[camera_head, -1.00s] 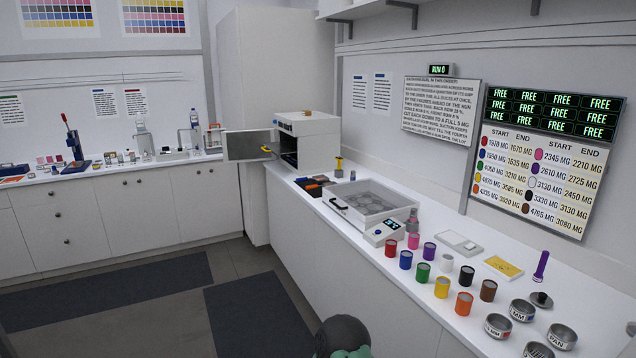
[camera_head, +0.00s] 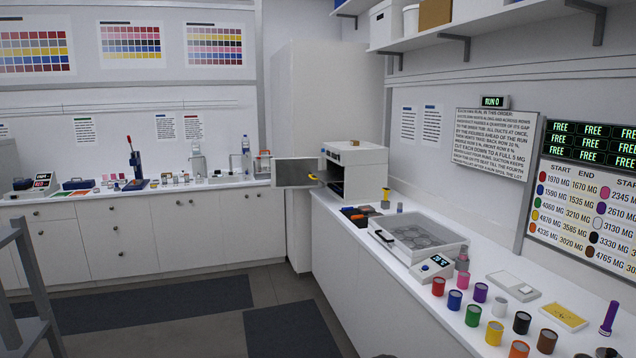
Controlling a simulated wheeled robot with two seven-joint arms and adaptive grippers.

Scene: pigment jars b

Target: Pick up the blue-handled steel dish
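I cannot make out a blue-handled steel dish for certain in the head view. Small items stand on the far left counter (camera_head: 225,183), too small to tell apart. Among them are a blue stand with a red-tipped lever (camera_head: 135,168) and a low blue item (camera_head: 78,184). Neither of my grippers shows in the head view; only a dark sliver, perhaps of my arm, touches the bottom edge.
The right bench holds a white box oven (camera_head: 357,165) with its door open, a glass-topped tray unit (camera_head: 420,236), a scale (camera_head: 433,268) and several coloured jars, one red (camera_head: 438,287). A grey frame (camera_head: 30,285) stands at left. Floor between has dark mats (camera_head: 298,330).

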